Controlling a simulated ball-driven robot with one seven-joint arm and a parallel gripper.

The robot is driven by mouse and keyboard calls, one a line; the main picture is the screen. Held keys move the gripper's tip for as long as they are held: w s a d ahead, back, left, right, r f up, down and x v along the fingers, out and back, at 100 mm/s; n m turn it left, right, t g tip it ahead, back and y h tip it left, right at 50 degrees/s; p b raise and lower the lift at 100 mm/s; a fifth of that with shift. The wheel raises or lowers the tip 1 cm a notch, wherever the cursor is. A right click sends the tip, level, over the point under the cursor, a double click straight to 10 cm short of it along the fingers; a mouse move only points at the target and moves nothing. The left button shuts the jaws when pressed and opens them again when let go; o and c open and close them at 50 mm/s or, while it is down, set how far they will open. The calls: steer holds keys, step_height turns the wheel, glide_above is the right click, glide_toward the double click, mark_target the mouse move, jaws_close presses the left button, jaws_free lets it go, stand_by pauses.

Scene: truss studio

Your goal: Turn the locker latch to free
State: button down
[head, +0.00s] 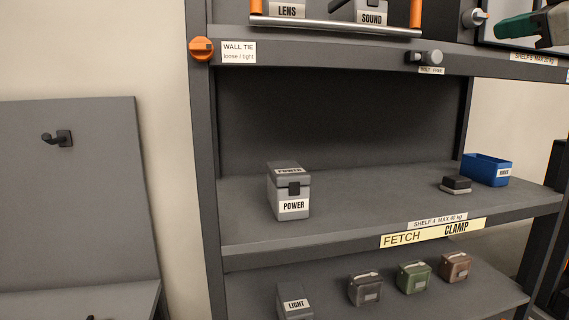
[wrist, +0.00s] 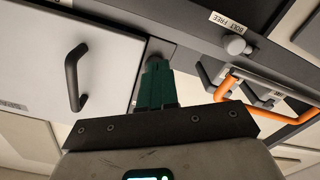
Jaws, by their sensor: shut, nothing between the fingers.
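A round grey knob (head: 474,17), which looks like the locker latch, sticks out beside the dark-framed locker door (head: 488,38) at the top right of the head view. My gripper (head: 503,27) shows there with green fingers, to the right of the knob and seemingly apart from it. In the wrist view, my gripper (wrist: 155,65) has its green fingers shut together and empty. A dark knob shows partly behind the fingertips, and I cannot tell whether they touch it. The pale locker door (wrist: 110,45) carries a dark bar handle (wrist: 73,75). The latch's turn is not readable.
A bolt knob (head: 428,57) labelled BOLT FREE sits on the shelf edge below. A tray (head: 335,27) with orange handles stands left of the knob. An orange wall-tie knob (head: 201,48) is on the left post. The POWER case (head: 289,190) and blue bin (head: 487,170) stand lower.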

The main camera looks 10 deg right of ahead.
mark_target(482, 22)
steer(key=shift+w+p, duration=0.85)
steer(key=shift+w, duration=1.1)
steer(key=shift+r+p, duration=0.65)
steer(key=shift+r, duration=0.1)
steer(key=shift+s+d+r+p, duration=0.1)
steer(key=shift+d+r+p, duration=0.35)
steer(key=shift+p, duration=0.6)
steer(key=shift+d, duration=0.3)
steer(key=shift+p, duration=0.3)
steer(key=shift+a+f, duration=0.1)
steer(key=shift+f, duration=0.1)
